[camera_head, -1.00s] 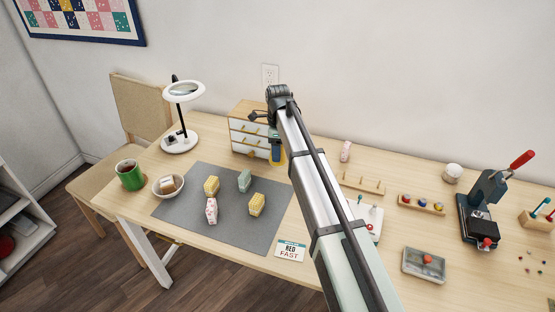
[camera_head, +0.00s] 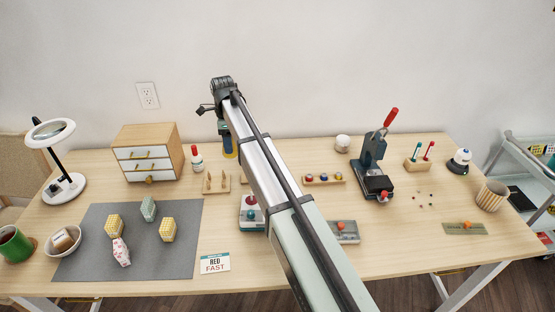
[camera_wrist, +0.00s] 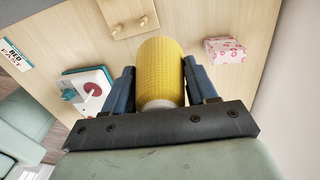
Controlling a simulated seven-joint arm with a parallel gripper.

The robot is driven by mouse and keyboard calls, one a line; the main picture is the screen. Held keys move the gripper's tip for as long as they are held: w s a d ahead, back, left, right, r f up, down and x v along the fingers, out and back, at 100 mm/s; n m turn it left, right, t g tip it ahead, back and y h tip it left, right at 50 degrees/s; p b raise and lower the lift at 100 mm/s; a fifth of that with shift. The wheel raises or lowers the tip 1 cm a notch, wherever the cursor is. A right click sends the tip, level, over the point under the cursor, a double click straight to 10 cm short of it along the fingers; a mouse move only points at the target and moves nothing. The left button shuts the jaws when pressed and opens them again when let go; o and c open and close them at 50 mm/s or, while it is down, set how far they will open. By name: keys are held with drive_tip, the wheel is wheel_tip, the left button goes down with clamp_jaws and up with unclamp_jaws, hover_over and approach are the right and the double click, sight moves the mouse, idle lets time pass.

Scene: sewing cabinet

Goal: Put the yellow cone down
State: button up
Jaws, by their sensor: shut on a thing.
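My gripper (camera_wrist: 162,88) is shut on the yellow cone (camera_wrist: 160,65), with one dark blue finger on each side. The cone has a ribbed yellow surface and a pale end nearest the gripper. In the head view only a sliver of the yellow cone (camera_head: 231,153) shows beneath my gripper (camera_head: 227,138), right of the small drawer cabinet. I cannot tell whether the cone touches the wooden table (camera_head: 420,235).
A pegged wooden board (camera_head: 216,183) stands close by. A red-capped bottle (camera_head: 197,160) and the drawer cabinet (camera_head: 150,153) are to the left. In the wrist view, a pink patterned box (camera_wrist: 225,50) lies right of the cone; bare wood shows between them.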

drive_tip(key=shift+w+d, duration=2.1)
drive_tip(key=shift+d, duration=2.4)
drive_tip(key=shift+w+d, duration=2.05)
drive_tip(key=shift+d, duration=2.4)
drive_tip(key=shift+n, duration=0.3)
drive_tip(key=shift+f, duration=4.85)
drive_tip(key=shift+f, duration=0.1)
drive_tip(key=o, duration=1.1)
wheel_tip(320, 180, up, 12)
drive_tip(key=shift+a+r, duration=0.1)
